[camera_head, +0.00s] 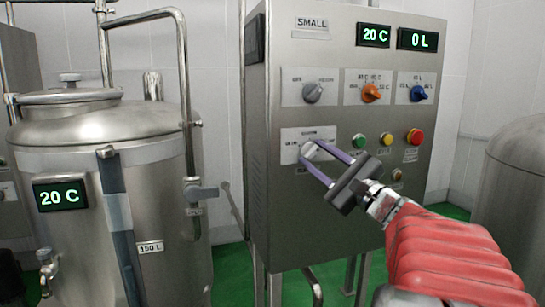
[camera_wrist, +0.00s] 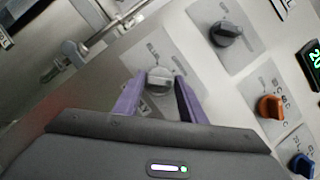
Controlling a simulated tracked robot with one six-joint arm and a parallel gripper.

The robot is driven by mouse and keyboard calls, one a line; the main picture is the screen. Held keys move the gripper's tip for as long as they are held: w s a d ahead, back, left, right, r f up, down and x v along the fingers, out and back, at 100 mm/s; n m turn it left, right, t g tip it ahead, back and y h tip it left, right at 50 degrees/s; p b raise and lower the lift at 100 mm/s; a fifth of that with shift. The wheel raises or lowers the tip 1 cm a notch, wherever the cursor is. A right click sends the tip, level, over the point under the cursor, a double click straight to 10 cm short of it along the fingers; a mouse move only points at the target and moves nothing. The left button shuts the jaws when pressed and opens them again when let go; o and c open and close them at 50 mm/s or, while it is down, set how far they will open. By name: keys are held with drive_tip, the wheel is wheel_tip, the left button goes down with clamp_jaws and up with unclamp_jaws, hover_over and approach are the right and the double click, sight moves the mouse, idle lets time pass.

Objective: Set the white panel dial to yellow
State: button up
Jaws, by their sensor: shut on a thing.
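The white dial (camera_head: 308,149) sits on a white label plate at the lower left of the steel control panel. It also shows in the wrist view (camera_wrist: 159,77), with its ridge between the purple fingers. My gripper (camera_head: 314,152) is shut on this dial, one finger on each side. In the wrist view, my gripper (camera_wrist: 160,83) comes at the panel rolled at a slant. The marks around the dial are too small to read, so I cannot tell its setting.
Above are a grey dial (camera_head: 313,92), an orange dial (camera_head: 371,93) and a blue dial (camera_head: 417,94). Green (camera_head: 358,141), yellow (camera_head: 386,139) and red (camera_head: 415,137) buttons sit close right of my fingers. A steel tank (camera_head: 100,140) stands left.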

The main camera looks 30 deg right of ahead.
drive_tip(key=m+h, duration=0.1)
drive_tip(key=m, duration=0.3)
drive_tip(key=shift+f+t+h, duration=0.3)
drive_tip(key=shift+f+h, duration=0.05)
drive_tip(key=shift+h, duration=0.05)
drive_tip(key=shift+c, duration=0.4)
drive_tip(key=shift+a+r, duration=0.1)
drive_tip(key=shift+r, duration=0.1)
drive_tip(key=o, duration=1)
drive_tip(key=shift+w, duration=0.1)
drive_tip(key=shift+s+f, duration=0.1)
drive_tip(key=shift+s, duration=0.2)
drive_tip(key=v, duration=1.3)
drive_tip(key=shift+s+f, duration=0.1)
